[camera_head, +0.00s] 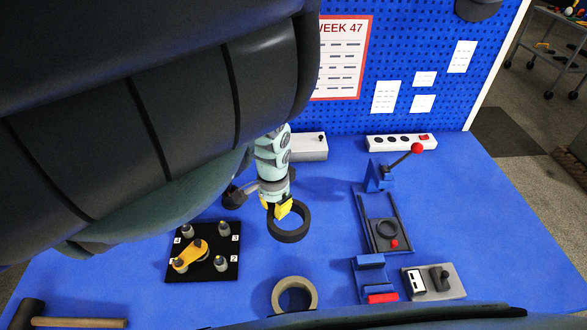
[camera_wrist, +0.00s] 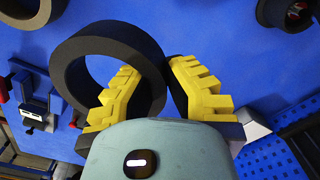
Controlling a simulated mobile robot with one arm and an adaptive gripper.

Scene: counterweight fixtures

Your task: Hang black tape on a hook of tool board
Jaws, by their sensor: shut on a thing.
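The black tape (camera_head: 290,236) is a thick dark ring held over the blue table in the head view. It is large in the wrist view (camera_wrist: 62,66). My gripper (camera_head: 283,207) is shut on its rim. In the wrist view, the yellow fingers (camera_wrist: 156,68) sit on either side of the ring's wall, one inside the hole. The tool board (camera_head: 437,45) is the blue perforated panel behind the table, and a corner shows in the wrist view (camera_wrist: 290,158). I cannot make out a bare hook. My arm hides the board's left part.
A tan ring (camera_head: 276,298) lies near the front of the table. A black plate with pegs (camera_head: 226,272) is left, a blue lever fixture (camera_head: 364,228) right. A white box (camera_head: 311,147) and power strip (camera_head: 398,143) stand by the board. A hammer (camera_head: 80,322) lies front left.

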